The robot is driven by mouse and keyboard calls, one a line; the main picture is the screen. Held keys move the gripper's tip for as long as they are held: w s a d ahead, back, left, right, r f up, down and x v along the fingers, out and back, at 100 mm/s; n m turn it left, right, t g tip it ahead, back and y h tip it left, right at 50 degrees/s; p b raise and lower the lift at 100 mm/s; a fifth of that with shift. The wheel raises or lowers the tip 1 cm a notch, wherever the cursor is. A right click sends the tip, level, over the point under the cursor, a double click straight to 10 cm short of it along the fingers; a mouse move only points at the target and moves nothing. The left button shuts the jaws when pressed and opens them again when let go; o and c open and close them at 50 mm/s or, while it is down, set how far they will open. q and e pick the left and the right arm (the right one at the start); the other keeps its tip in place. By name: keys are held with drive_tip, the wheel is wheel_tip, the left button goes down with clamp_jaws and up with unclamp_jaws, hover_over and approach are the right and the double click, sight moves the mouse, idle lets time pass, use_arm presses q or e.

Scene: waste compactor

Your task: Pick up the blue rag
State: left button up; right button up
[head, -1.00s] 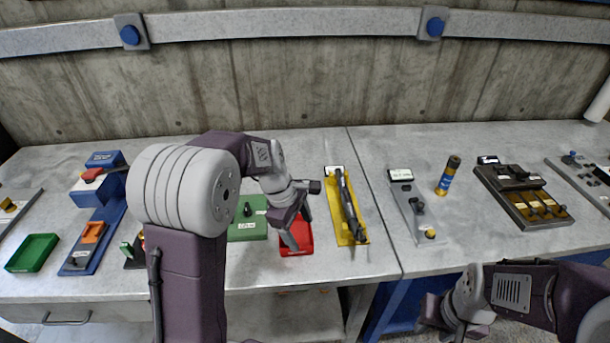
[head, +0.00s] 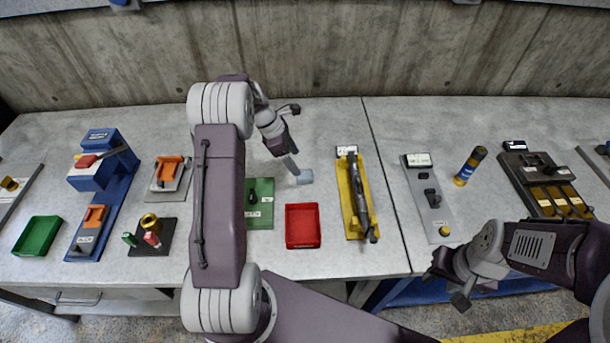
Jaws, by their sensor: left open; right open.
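A small pale blue-grey piece, which looks like the blue rag (head: 305,177), lies on the table behind the red tray (head: 303,226). My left gripper (head: 293,168) reaches down to it from behind and the left, its fingertips at the piece's left edge. The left jaws are open; whether a finger touches the rag cannot be told. My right gripper (head: 455,287) is open and empty, in front of the table's front edge at the lower right.
A green board (head: 259,212) lies left of the red tray. A yellow fixture (head: 358,205) stands right of the rag, and a grey fixture (head: 428,200) further right. A blue machine (head: 100,185) and a green tray (head: 38,236) are at the left.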

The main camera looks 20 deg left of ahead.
sight(304, 174)
use_arm(q)
drive_tip(key=x, duration=0.2)
drive_tip(key=shift+w+d+f, duration=0.1)
drive_tip(key=shift+w+f, duration=0.05)
drive_tip(key=shift+f, duration=0.25)
drive_tip(key=p+x, duration=0.1)
drive_tip(key=x, duration=0.4)
drive_tip(key=shift+f, duration=0.15)
drive_tip(key=shift+s, duration=0.2)
drive_tip(key=c, duration=1.4)
drive_tip(key=shift+r, duration=0.6)
drive_tip(key=shift+c, duration=0.2)
wheel_tip(304, 174, up, 3)
drive_tip(key=shift+w+r+b, duration=0.1)
drive_tip(key=shift+b, duration=0.2)
drive_tip(key=s+d+r, duration=0.1)
drive_tip(key=d+r, duration=0.5)
drive_tip(key=d, duration=0.5)
drive_tip(key=shift+s+d+r+b, duration=0.3)
drive_tip(key=shift+r+b, duration=0.05)
drive_tip(key=shift+r, duration=0.05)
drive_tip(key=o, duration=0.5)
drive_tip(key=c, duration=0.4)
